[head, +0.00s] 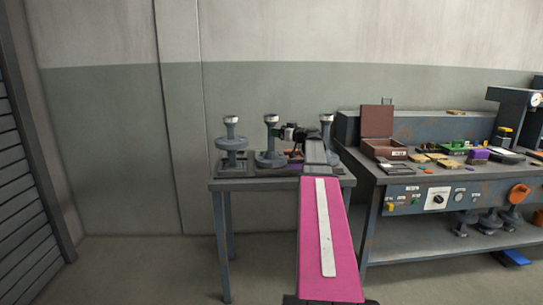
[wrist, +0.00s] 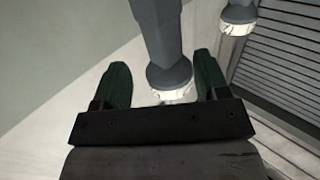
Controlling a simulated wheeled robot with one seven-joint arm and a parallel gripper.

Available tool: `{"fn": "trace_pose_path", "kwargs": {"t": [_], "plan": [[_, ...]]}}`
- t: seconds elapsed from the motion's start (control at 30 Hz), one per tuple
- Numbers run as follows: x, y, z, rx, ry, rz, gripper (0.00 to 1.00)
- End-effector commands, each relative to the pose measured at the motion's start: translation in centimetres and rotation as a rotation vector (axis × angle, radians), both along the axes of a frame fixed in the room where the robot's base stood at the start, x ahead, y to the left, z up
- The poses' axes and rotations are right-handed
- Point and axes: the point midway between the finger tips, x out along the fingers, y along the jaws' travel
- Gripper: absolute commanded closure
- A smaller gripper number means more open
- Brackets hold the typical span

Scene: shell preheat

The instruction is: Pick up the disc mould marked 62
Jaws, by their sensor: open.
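Three grey disc moulds with upright stems and pale-banded round knobs stand on the small table in the head view: a left one (head: 231,142), a middle one (head: 270,142) and a right one (head: 327,122), partly hidden by my arm. No number 62 is readable on any of them. My gripper (head: 287,132) is at the middle mould's stem, just right of it. In the wrist view my gripper (wrist: 161,82) is open, its green fingers on either side of a grey stem and knob (wrist: 168,72). Contact cannot be told. Another mould's knob (wrist: 238,20) shows upper right.
The small table (head: 224,184) stands against the wall. A bench (head: 400,183) to its right carries an open brown box (head: 378,125), several small blocks and a gauge press (head: 513,105). A slatted shutter (head: 20,190) is at far left. Floor left of the table is clear.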

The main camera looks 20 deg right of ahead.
Motion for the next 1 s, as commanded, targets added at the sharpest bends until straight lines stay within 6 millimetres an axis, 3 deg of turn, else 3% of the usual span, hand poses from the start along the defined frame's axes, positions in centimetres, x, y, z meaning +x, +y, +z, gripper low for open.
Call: {"fn": "trace_pose_path", "kwargs": {"t": [0.4, 0.67, 0.87, 0.9, 1.0], "plan": [[4.0, 2.6, 0.0, 0.0, 0.0, 0.0, 0.32], [4.2, 2.8, 0.0, 0.0, 0.0, -0.001, 0.32], [4.2, 2.8, 0.0, 0.0, 0.0, -0.001, 0.94], [4.2, 2.8, 0.0, 0.0, 0.0, -0.001, 1.0], [4.2, 2.8, 0.0, 0.0, 0.0, -0.001, 1.0]]}}
